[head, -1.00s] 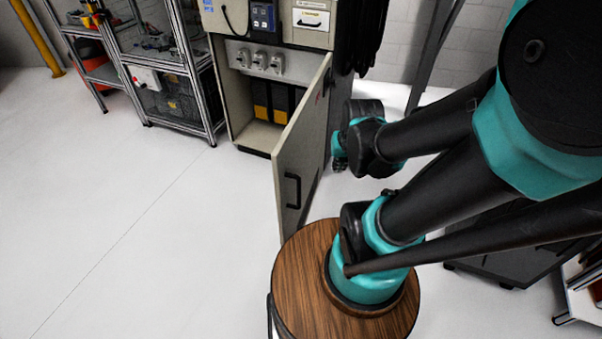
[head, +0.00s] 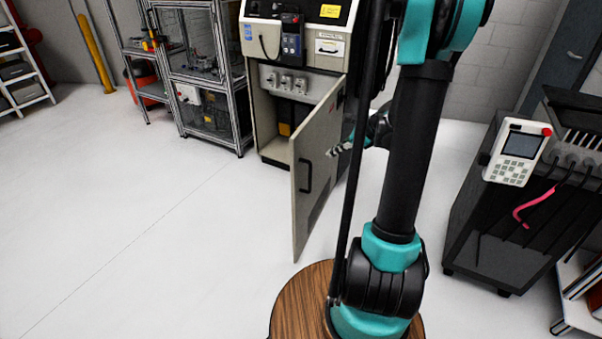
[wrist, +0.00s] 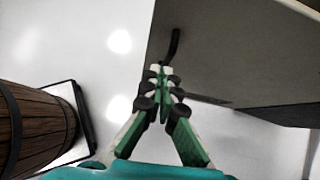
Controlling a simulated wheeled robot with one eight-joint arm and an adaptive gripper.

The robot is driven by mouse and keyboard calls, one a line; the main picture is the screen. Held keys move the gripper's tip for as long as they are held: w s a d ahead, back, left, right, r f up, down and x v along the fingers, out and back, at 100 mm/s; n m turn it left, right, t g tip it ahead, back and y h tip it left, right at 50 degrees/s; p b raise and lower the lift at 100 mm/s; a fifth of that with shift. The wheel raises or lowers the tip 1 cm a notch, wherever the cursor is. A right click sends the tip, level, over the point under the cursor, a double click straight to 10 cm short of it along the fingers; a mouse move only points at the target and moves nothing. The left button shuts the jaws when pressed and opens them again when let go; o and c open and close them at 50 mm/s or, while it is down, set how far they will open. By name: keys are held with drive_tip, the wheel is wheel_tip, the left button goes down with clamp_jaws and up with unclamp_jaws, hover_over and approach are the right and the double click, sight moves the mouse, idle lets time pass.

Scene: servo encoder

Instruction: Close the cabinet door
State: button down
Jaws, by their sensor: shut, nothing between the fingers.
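The cabinet (head: 272,148) stands at the back centre of the head view. Its grey door (head: 318,165) is swung wide open toward me, with a black handle (head: 304,176) on its face near the free edge. In the wrist view the door (wrist: 225,50) fills the upper right, and a black handle (wrist: 174,44) shows at its edge. My gripper (head: 335,150) is just right of the door in the head view, partly behind my arm. In the wrist view the fingers (wrist: 160,70) are shut and empty, close to the door; I cannot tell whether they touch it.
A metal-framed shelf unit (head: 205,80) stands left of the cabinet. A dark cart (head: 480,215) with a white control pendant (head: 518,152) is on the right. The white floor (head: 150,230) left of the door is clear.

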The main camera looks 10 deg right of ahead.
approach(297, 165)
drive_tip(key=shift+m, duration=0.3)
drive_tip(key=x, duration=0.5)
drive_tip(key=shift+s+d+f, duration=0.1)
drive_tip(key=shift+d+f, duration=0.25)
drive_tip(key=shift+f, duration=0.05)
drive_tip(key=shift+w+a, duration=0.3)
drive_tip(key=shift+a, duration=0.2)
